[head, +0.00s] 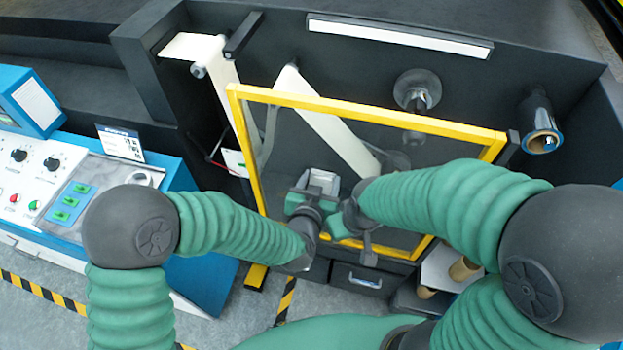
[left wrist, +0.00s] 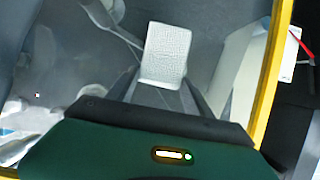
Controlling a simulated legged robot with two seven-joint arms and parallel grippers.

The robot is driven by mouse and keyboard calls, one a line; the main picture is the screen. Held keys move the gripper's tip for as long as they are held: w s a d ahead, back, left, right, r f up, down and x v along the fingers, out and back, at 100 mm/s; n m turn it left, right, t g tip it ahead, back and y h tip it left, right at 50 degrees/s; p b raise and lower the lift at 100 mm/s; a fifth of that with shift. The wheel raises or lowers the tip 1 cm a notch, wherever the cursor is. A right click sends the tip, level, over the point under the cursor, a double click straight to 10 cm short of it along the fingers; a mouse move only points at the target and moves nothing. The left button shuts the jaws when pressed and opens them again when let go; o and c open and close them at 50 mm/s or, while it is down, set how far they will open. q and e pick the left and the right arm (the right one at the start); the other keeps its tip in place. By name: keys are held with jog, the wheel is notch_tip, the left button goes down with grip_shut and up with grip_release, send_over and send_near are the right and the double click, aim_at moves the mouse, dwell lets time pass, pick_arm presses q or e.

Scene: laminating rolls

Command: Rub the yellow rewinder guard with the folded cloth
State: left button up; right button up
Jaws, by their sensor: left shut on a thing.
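The yellow rewinder guard (head: 370,112) is a yellow frame around a clear pane, in the middle of the head view. My left gripper (head: 314,192) is in front of the lower part of the pane, shut on the folded cloth (head: 323,181). In the left wrist view the cloth (left wrist: 166,52) is a pale, textured rectangle standing out between the fingers. I cannot tell whether it touches the pane. My right gripper (head: 358,218) is close beside the left one, partly hidden by its arm; its jaws are unclear.
Behind the pane runs a white web (head: 330,125) of the machine. A roll on a spindle (head: 541,125) sticks out at the right. A control panel (head: 60,190) stands at the left. Brown rolls (head: 463,268) lie on a shelf at lower right.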

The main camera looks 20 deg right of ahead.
aim_at(326, 165)
pick_arm(q)
jog(key=shift+d+r+p, duration=0.15)
jog(key=shift+r+p, duration=0.7)
jog(key=shift+r, duration=0.35)
jog(key=shift+w+a+f, duration=0.1)
jog(key=shift+w+a, duration=0.45)
jog(key=shift+a, duration=0.35)
jog(key=shift+w+a+f, duration=0.1)
jog(key=shift+w+a, duration=0.4)
jog(key=shift+a, duration=0.35)
jog(key=shift+d+r+p, duration=0.1)
jog(key=shift+r+p, duration=0.45)
jog(key=shift+r, duration=0.65)
jog(key=shift+s+d+f, duration=0.1)
jog(key=shift+s+d, duration=0.35)
jog(key=shift+d, duration=0.2)
jog(key=shift+s+d+f, duration=0.1)
jog(key=shift+s+d, duration=0.3)
jog(key=shift+d, duration=0.2)
jog(key=shift+s+d, duration=0.3)
jog(key=shift+d, duration=0.2)
